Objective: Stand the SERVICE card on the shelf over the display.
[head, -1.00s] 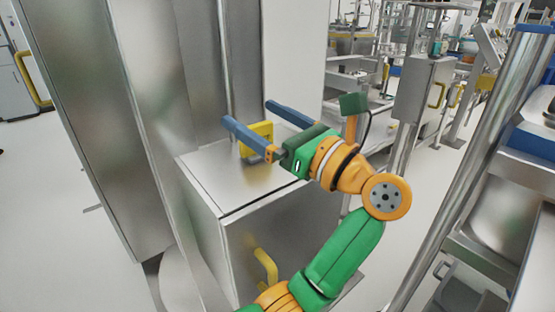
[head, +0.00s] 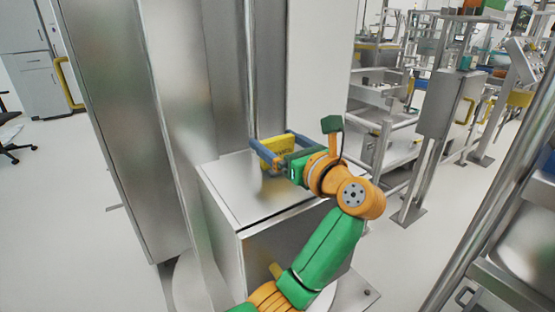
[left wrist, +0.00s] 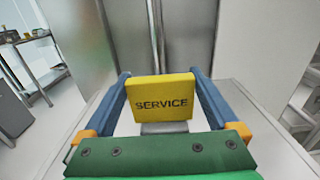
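The yellow SERVICE card (head: 268,158) is upright over the flat metal top (head: 232,185) of a cabinet. In the left wrist view, its lettered face (left wrist: 162,104) is toward me, with a grey patch just below it. My left gripper (head: 275,148) is open. Its two blue fingers (left wrist: 160,88) are on either side of the card, their tips close to its side edges. I cannot tell whether either finger touches it. In the head view the near finger covers part of the card. My right gripper is out of view.
Tall metal panels (head: 115,120) and a thin upright post (head: 252,70) rise behind and left of the cabinet top. A white panel (head: 318,70) stands behind the card. Metal benches and an upright box (head: 448,100) are at the right. The front of the cabinet top is clear.

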